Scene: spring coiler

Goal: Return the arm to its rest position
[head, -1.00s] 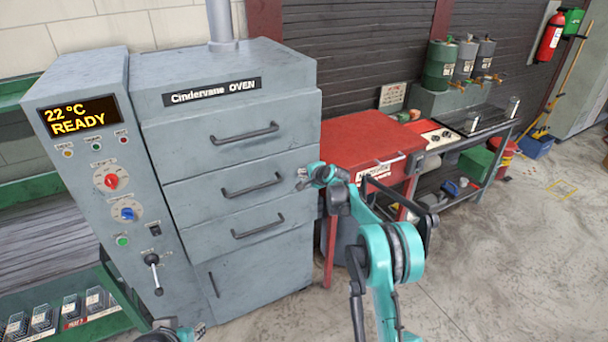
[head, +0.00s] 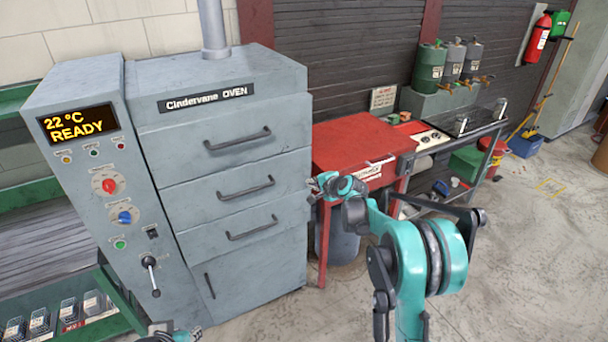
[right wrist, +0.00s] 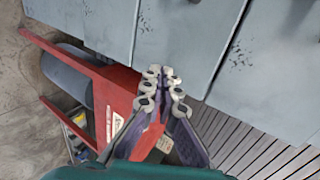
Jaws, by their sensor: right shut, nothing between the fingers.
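My right arm (head: 420,250), teal and grey, reaches in from the bottom right in the head view. Its gripper (head: 316,189) is beside the oven's right edge, in front of the red cabinet. In the right wrist view the fingers (right wrist: 161,88) are together, with nothing between them. A small teal and dark part of my left arm (head: 175,334) shows at the bottom edge of the head view; its fingers cannot be made out.
The grey oven (head: 240,120) has its drawers shut, and its display (head: 78,123) reads 22 °C READY. A green shelf (head: 90,328) is at left. Floor is open at right.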

